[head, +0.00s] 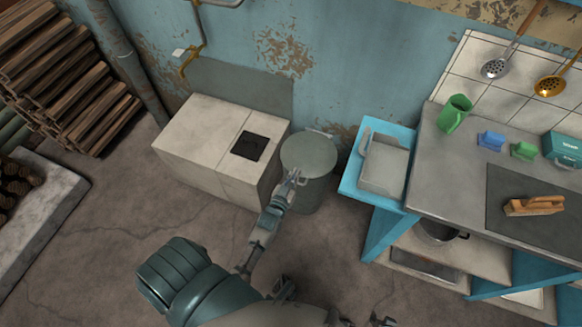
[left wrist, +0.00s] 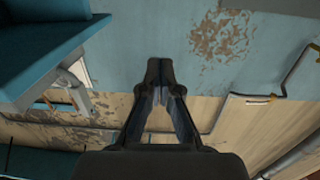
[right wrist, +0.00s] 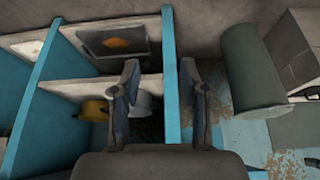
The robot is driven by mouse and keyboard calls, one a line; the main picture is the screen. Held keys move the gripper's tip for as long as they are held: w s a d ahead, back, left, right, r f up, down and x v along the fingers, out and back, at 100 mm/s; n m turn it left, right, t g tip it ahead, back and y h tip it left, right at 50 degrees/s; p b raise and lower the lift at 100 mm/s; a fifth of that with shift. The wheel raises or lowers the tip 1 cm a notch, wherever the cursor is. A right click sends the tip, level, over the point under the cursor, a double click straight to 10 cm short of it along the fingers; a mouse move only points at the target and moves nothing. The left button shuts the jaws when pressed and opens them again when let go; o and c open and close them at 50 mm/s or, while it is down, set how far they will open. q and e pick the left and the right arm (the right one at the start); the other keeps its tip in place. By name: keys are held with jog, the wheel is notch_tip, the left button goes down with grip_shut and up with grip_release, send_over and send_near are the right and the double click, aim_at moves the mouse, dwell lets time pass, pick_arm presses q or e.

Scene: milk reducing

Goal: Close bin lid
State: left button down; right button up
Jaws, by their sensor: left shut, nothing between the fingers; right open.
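The grey-green cylindrical bin (head: 313,195) stands on the floor between a white block stove and the blue counter. Its round lid (head: 308,150) lies over the top in the head view; I cannot tell whether it sits fully flush. My left gripper (head: 292,176) is at the lid's front edge, shut and empty; I cannot tell whether it touches. The left wrist view shows its fingers (left wrist: 160,70) against the wall, with no bin visible. My right gripper (right wrist: 160,75) is open and empty, low near the counter shelves. The bin's side (right wrist: 252,70) shows to its right in the right wrist view.
The white stove (head: 205,145) stands close left of the bin. The blue counter (head: 350,175), with a sink and open shelves, is close on the right. Stacked logs (head: 65,85) lie at the far left. The floor in front is clear apart from my own arms.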

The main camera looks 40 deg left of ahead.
jog(key=s+d+g, duration=0.2)
jog(key=s+g, duration=0.1)
jog(key=s, duration=0.3)
pick_arm(q)
jog(key=w+a+f+g+b, duration=0.1)
jog(key=w+a+f+b, duration=0.1)
jog(key=w+a+f, duration=0.2)
jog(key=shift+w+a+f+n+g+b, duration=0.35)
jog(key=shift+w+f, duration=1.15)
jog(key=shift+f, duration=0.75)
pick_arm(e)
notch_tip(320, 180, up, 8)
jog(key=a+t, duration=0.1)
jog(key=shift+w, duration=0.2)
pick_arm(q)
jog(key=shift+d, duration=0.15)
pick_arm(e)
jog(key=shift+a, duration=0.1)
